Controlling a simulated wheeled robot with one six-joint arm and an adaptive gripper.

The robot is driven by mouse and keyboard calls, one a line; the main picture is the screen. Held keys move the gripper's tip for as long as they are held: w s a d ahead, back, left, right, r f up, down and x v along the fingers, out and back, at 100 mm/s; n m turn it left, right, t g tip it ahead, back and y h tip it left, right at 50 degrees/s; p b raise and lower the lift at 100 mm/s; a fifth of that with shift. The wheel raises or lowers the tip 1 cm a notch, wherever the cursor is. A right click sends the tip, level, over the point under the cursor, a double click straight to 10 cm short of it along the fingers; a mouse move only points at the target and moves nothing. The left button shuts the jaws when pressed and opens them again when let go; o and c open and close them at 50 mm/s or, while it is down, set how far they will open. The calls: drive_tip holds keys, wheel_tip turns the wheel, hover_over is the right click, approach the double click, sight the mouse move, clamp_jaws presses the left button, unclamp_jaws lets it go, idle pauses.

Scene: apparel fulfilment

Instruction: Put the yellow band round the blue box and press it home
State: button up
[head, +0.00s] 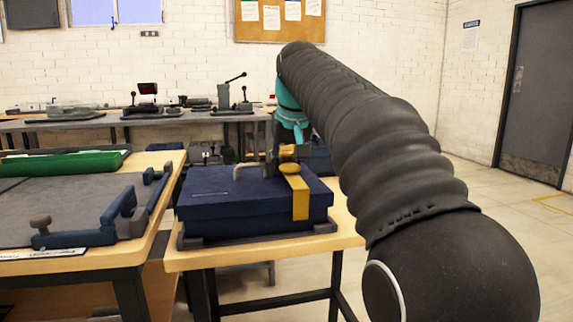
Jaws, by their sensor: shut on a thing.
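A round yellow piece of the band shows on the lid. My gripper (287,154) is at the band's upper end above the lid, shut on the band. My arm hides part of the gripper's right side, and the fingertips are small. The box's back and underside are hidden, so I cannot tell how the band runs there.
A grey bent handle (250,171) stands at the lid's back. On the left, another table bears a grey mat (60,205), a blue clamp frame (120,215) and a green tray (60,164). A bench (200,117) with tools runs along the back wall. The floor at right is clear.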

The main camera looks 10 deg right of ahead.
sight(286, 153)
wheel_tip(286, 153, down, 3)
drive_tip(key=shift+f+g, duration=0.1)
drive_tip(key=shift+g, duration=0.3)
drive_tip(key=o, duration=0.9)
drive_tip(key=shift+o, duration=0.2)
drive_tip(key=shift+f, duration=0.1)
drive_tip(key=o, duration=0.8)
drive_tip(key=shift+w+r, duration=0.1)
drive_tip(key=shift+r, duration=0.15)
drive_tip(key=shift+c, duration=0.2)
drive_tip(key=shift+r, duration=0.1)
drive_tip(key=shift+r, duration=0.15)
wheel_tip(286, 153, up, 7)
drive_tip(key=p, duration=0.8)
